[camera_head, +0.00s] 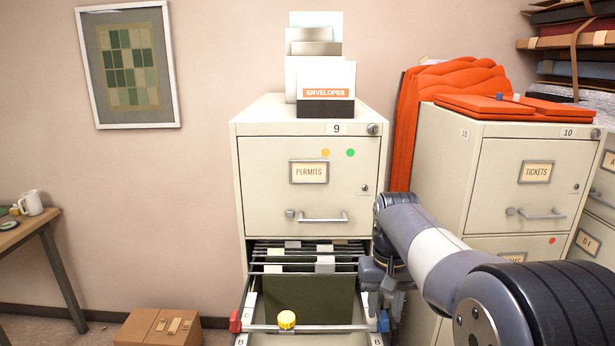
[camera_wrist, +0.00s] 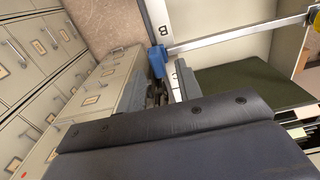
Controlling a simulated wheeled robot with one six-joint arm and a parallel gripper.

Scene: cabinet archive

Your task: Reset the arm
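My gripper (camera_head: 380,300) points down at the right side of an open file drawer (camera_head: 310,328), close to the blue corner piece (camera_head: 383,321) of the drawer's front. My arm reaches in from the lower right.
The drawer holds hanging files (camera_head: 308,290) and has a yellow knob (camera_head: 287,319) and a red corner piece (camera_head: 235,321). Cabinet 9 (camera_head: 258,165) is above it, cabinet 10 (camera_head: 450,165) to the right. A cardboard box (camera_head: 160,328) is on the floor. A table (camera_head: 30,228) stands at left.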

